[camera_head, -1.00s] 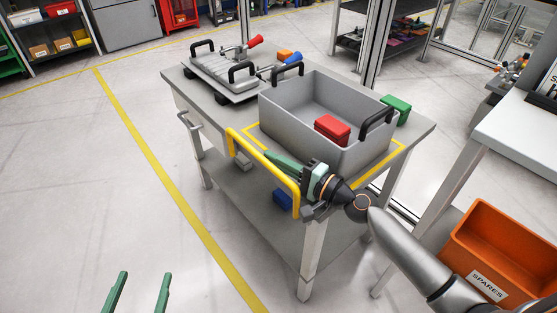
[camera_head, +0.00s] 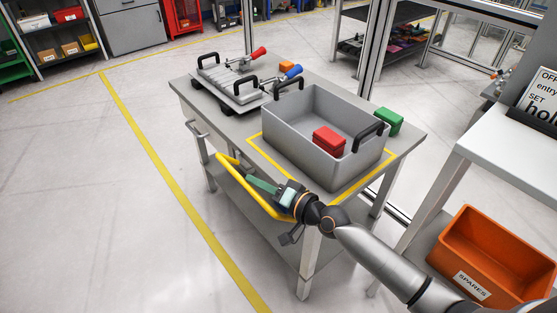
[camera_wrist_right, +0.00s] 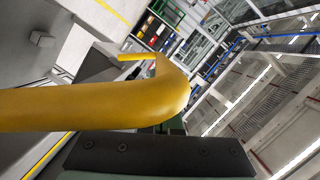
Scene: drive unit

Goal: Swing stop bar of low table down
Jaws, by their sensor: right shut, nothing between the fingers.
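The low table (camera_head: 412,137) has a yellow stop bar (camera_head: 243,191) on its near left side. The bar is tilted outward, with its long rail below the tabletop edge. My right gripper (camera_head: 262,185) has green fingers, is shut and empty, and lies over the bar beside its near end. In the right wrist view the bar (camera_wrist_right: 90,107) crosses close in front of the gripper's dark body; I cannot tell whether they touch. My left gripper is not in view.
On the table stand a grey bin (camera_head: 300,149) holding a red box (camera_head: 328,141), a green box (camera_head: 389,121), and a grey fixture (camera_head: 232,84) with black handles. An orange SPARES bin (camera_head: 495,252) is at right. Floor left of the table is clear.

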